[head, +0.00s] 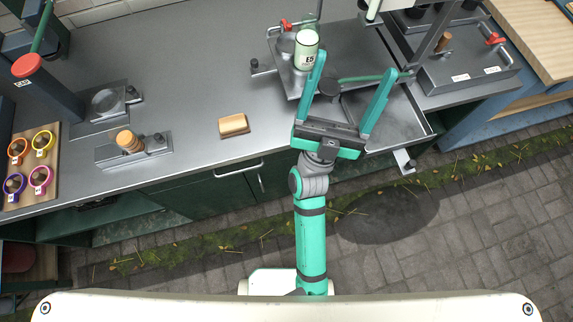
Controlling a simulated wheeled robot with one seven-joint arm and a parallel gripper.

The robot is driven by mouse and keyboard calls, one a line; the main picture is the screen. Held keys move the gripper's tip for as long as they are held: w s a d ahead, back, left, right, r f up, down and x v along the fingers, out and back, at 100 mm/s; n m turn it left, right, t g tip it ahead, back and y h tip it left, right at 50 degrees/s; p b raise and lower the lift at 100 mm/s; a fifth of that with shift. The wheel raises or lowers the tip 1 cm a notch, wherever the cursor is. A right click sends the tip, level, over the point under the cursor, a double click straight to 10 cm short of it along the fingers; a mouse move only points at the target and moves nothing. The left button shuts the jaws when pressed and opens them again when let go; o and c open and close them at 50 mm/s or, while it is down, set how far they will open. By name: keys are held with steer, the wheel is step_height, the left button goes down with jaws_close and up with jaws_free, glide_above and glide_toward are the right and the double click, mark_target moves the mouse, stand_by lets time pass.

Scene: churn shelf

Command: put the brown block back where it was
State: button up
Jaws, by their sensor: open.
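A tan-brown block (233,125) lies flat on the grey counter, left of centre near the front edge. My gripper (355,63) is open, its two green fingers wide apart and pointing away from me. It is over the metal tray fixture at the right, well to the right of the block and not touching it. No block shows between the fingers. The left finger is close beside a white bottle marked E5 (306,50); I cannot tell whether they touch.
A metal fixture with a wooden knob (130,142) stands left of the block. A metal tray (395,125) lies under my gripper. The counter around the block is clear.

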steer(key=s+a+f+n+g+y, duration=0.25)
steer(key=f+n+y, duration=0.2)
steer(key=f, duration=0.45)
steer(key=s+a+f+n+g+y, duration=0.2)
steer(key=s+f+n+g+y, duration=0.15)
steer(key=f+y, duration=0.4)
steer(key=s+a+f+n+g+y, duration=0.2)
steer(key=s+f+n+y, duration=0.2)
steer(key=f, duration=0.6)
steer(key=s+a+f+m+g, duration=0.1)
steer(key=s+a+f+g, duration=0.2)
steer(key=s+f, duration=0.4)
steer(key=shift+s+a+f+g+h, duration=0.15)
steer(key=shift+s+g+h, duration=0.3)
steer(key=shift+s, duration=0.55)
